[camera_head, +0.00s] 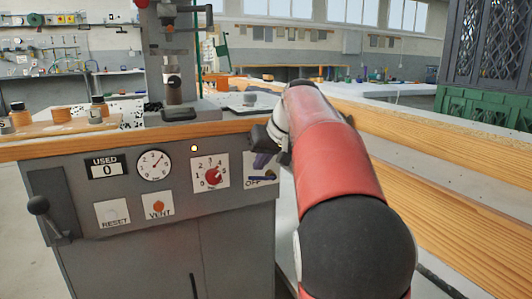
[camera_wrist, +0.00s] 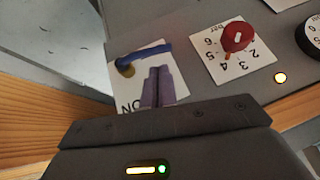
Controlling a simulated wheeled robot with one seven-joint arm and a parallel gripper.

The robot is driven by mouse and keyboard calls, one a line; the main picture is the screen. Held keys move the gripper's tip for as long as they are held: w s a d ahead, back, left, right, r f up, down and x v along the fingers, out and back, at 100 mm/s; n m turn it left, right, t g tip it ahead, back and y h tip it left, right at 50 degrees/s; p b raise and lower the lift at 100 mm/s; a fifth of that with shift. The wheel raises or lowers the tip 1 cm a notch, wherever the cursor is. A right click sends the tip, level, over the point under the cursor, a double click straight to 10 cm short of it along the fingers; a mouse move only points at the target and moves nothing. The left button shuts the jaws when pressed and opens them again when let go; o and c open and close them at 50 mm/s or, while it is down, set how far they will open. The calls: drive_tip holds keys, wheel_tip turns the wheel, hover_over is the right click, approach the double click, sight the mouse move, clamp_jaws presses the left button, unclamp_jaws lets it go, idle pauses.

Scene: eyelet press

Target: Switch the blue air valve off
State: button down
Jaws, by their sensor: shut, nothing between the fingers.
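The blue air valve lever (camera_wrist: 150,52) sits on a white plate at the right end of the grey panel, with a brass pivot (camera_wrist: 125,68) at one end. In the head view the lever (camera_head: 262,178) lies roughly level across the plate, its free end pointing left, just above the OFF lettering. The wrist view shows ON lettering on the plate's opposite side. My gripper (camera_wrist: 158,72) is shut and empty, its purple fingertips right beside the lever's middle, on the ON side. I cannot tell whether they touch it. My gripper also shows in the head view (camera_head: 262,160), partly hidden by my arm.
Left of the valve is a red pressure knob (camera_head: 213,175), then a gauge (camera_head: 155,165), a VENT button (camera_head: 158,207), a RESET button (camera_head: 113,214) and a black-knobbed lever (camera_head: 39,205). The wooden bench edge (camera_head: 130,138) runs just above the panel. A lit lamp (camera_head: 194,148) sits above the knob.

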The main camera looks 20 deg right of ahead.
drive_tip(key=shift+s+a+f, duration=0.15)
drive_tip(key=shift+f, duration=0.45)
drive_tip(key=shift+a+f+h, duration=0.5)
drive_tip(key=shift+f+h, duration=0.1)
drive_tip(key=shift+f, duration=0.05)
